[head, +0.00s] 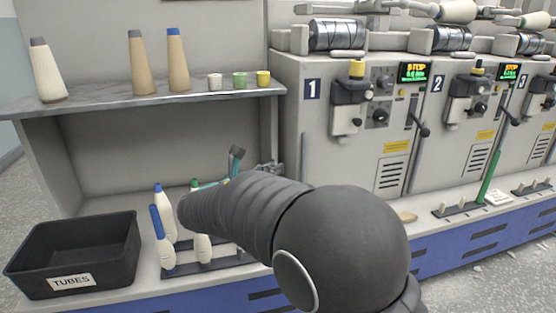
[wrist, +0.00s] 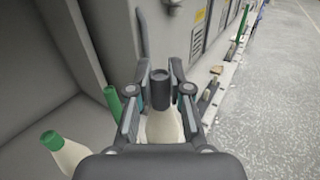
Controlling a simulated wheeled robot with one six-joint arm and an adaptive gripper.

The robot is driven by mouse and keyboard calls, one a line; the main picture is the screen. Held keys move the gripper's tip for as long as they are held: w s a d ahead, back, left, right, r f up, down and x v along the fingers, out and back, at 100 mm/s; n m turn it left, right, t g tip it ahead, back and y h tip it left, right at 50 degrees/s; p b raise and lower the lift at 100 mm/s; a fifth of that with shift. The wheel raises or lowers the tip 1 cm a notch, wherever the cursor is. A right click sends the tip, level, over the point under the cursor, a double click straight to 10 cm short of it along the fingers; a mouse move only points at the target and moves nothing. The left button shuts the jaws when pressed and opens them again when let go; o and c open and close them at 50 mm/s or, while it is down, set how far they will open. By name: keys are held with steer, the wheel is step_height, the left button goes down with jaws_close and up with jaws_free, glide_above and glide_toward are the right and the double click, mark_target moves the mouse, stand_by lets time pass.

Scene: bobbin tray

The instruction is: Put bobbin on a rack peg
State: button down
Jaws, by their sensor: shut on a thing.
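My gripper (wrist: 160,92) is shut on a bobbin (wrist: 164,128) with a cream body and a dark grey top. In the head view the dark top (head: 237,152) shows above my gripper, and my arm hides most of the rest. A dark rack (head: 190,271) stands on the lower shelf below, with blue-topped bobbins (head: 162,242) and a green-topped one (head: 195,185) at it. My arm covers part of this rack. In the wrist view two green-topped bobbins (wrist: 66,150) show at the lower left. No empty peg shows clearly on this rack.
A black bin labelled TUBES (head: 115,262) stands left of the rack. The upper shelf (head: 110,101) holds several cones and small cups. Numbered machines (head: 300,130) stand at the right. Their ledge bears small peg holders (head: 458,211) and a tall green tube (head: 489,178).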

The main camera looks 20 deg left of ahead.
steer(key=shift+w+f, duration=0.2)
steer(key=shift+w, duration=0.05)
step_height(320, 180, down, 5)
steer(key=b, duration=0.4)
steer(key=shift+f+b, duration=0.2)
steer(key=shift+b, duration=0.2)
steer(key=shift+s+p, duration=0.1)
steer(key=shift+p, duration=0.45)
stand_by(0.8)
steer(key=shift+f, duration=0.5)
stand_by(0.5)
steer(key=c, duration=1.4)
jaws_free()
steer(key=shift+o, duration=0.2)
steer(key=shift+s+a, duration=0.1)
steer(key=p+v, duration=0.1)
steer(key=v, duration=0.9)
steer(key=shift+s+p, duration=0.3)
steer(key=shift+s, duration=0.1)
